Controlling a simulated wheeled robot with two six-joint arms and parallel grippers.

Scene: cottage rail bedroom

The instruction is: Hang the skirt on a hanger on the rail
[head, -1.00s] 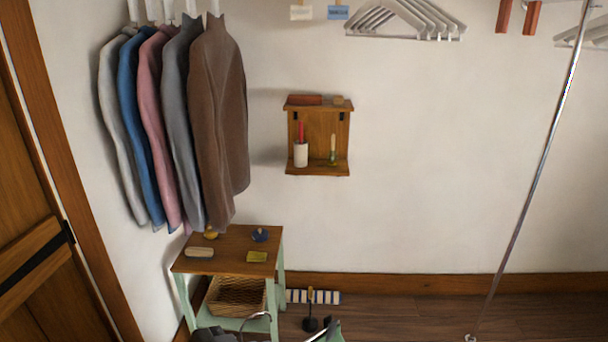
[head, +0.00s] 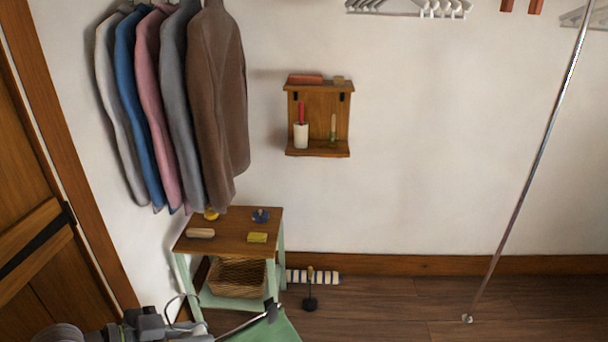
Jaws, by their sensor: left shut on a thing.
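My left gripper (head: 150,325) is at the bottom edge, left of centre, shut on a hanger (head: 236,328). The hanger's thin hook curves up beside the gripper, and its bar runs right to a dark clip. A green skirt (head: 278,331) hangs from the clip, mostly cut off by the bottom edge. Empty white hangers (head: 410,10) show at the top, and coloured garments including a brown one (head: 215,100) hang at the upper left. The rail itself is out of view above. My right gripper is not in view.
A small wooden-topped table (head: 230,225) with a wicker basket (head: 237,278) stands behind the skirt. A wooden wall shelf (head: 319,115) is above it. A slanting metal pole (head: 530,165) is at the right. The floor between table and pole is mostly clear.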

